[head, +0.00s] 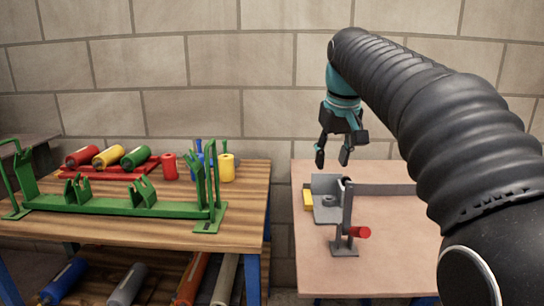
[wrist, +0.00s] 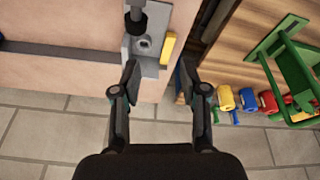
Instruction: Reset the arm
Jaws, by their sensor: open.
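My gripper (head: 333,155) hangs from my black arm above the right-hand table, with its fingers pointing down. It is open and empty. In the wrist view its two fingers (wrist: 158,85) stand apart, with nothing between them. Below it in the head view is a grey jaw crusher (head: 327,188) with a yellow block (head: 308,200) at its left side. A grey upright lever post with a red knob (head: 362,232) stands in front. The crusher (wrist: 150,68) and yellow part (wrist: 168,48) also show in the wrist view, beyond the fingertips.
A wooden table (head: 150,235) on the left carries a green rack (head: 105,205), a red tray with coloured cylinders (head: 108,158) and several upright cylinders. More cylinders (head: 125,285) lie on its lower shelf. A gap separates the two tables. A block wall (head: 230,60) stands behind.

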